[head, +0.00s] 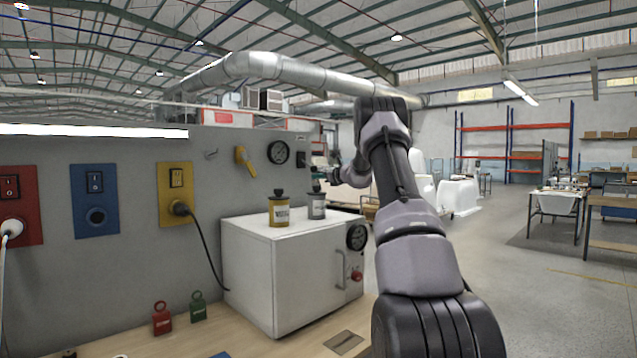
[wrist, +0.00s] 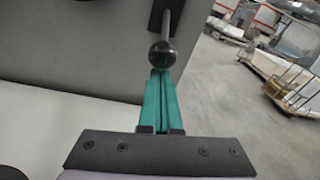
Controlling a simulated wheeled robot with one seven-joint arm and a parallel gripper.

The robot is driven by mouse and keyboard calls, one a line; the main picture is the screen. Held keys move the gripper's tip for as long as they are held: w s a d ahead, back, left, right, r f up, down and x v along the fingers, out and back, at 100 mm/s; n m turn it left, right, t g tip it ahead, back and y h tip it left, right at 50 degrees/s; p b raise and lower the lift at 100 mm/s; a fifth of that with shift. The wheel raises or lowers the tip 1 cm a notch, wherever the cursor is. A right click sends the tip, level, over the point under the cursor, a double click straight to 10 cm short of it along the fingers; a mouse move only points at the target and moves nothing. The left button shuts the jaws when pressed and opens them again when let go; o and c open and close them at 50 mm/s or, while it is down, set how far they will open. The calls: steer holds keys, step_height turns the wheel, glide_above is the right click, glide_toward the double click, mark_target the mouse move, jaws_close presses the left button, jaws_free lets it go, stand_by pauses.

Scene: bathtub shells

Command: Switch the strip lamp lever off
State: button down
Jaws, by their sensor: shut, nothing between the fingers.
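The strip lamp (head: 90,131) runs along the top of the grey panel at the left of the head view and glows white. In the wrist view a lever with a round black knob (wrist: 162,54) and a grey rod (wrist: 167,24) stands out from a black plate (wrist: 157,14). That plate appears to be the small dark one (head: 303,158) near the panel's right end in the head view. My gripper (wrist: 159,74) has its green fingers shut together and empty. Their tips are right at the knob; I cannot tell whether they touch. In the head view my gripper (head: 317,172) is small and partly hidden.
A white cabinet (head: 245,265) stands below, with a yellow can (head: 279,212) and a grey can (head: 317,206) on top. The panel also carries a yellow handle (head: 244,160), a gauge (head: 278,153), and red, blue (head: 95,185) and yellow switch plates. Open floor lies to the right.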

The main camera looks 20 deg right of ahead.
stand_by(0.4)
steer(key=shift+s+r+g, duration=0.15)
steer(key=shift+r+g, duration=0.15)
steer(key=shift+g, duration=0.1)
